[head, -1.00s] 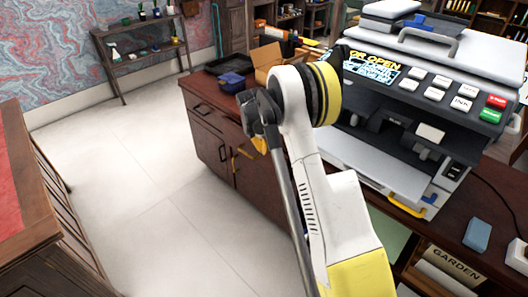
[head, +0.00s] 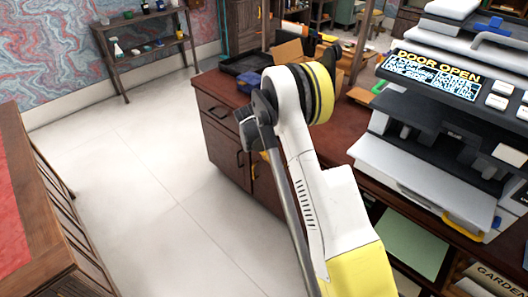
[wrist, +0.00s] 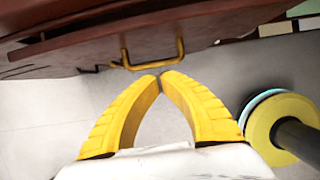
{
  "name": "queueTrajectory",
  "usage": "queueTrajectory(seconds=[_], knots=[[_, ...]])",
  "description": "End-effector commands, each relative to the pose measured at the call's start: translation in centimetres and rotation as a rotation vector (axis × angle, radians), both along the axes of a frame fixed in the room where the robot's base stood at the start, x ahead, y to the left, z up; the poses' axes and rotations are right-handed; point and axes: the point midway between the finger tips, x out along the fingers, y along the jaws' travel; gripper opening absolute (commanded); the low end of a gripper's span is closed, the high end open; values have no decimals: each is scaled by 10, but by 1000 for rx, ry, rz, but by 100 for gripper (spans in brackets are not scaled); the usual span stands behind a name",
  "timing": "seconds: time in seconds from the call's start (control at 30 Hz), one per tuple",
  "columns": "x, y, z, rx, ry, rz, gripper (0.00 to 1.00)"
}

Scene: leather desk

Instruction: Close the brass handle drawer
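The brass handle (wrist: 152,62) shows in the wrist view, on a dark red-brown wooden front (wrist: 215,25) along the top of the picture. I cannot tell how far this drawer stands out. My gripper (wrist: 160,76) has its two yellow fingers brought together at the tips. The tips are just below the handle in the picture, touching or very near it, with nothing seen between them. In the head view, my arm covers the gripper and most of the cabinet (head: 222,138) front near the brass handle.
A large machine with a "DOOR OPEN" screen (head: 437,75) stands on the desk at right. A black tray (head: 245,65) and cardboard box (head: 288,51) lie at the back. A wooden cabinet (head: 40,215) stands at left. Pale floor (head: 150,170) between is clear.

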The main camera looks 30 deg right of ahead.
Motion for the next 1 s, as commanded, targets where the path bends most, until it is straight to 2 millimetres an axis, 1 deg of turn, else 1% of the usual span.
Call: queueTrajectory(seconds=[0.03, 0.17, 0.2, 0.3, 0.4, 0.57, 0.87, 0.93, 1.0], knots=[[1, -4, -15, 0, 0, -1, 0], [5, -13, -39, 0, 0, -1, 0], [7, -21, -38, 0, -1, -3, 0], [12, -34, -37, 0, -1, -3, 0], [16, -44, -36, 0, -1, -1, 0], [18, -50, -34, 0, -1, 0, 0], [18, -50, -33, 0, -1, 0, 0], [19, -53, -33, 0, 0, -1, 0], [21, -59, -33, 0, -1, -2, 0]])
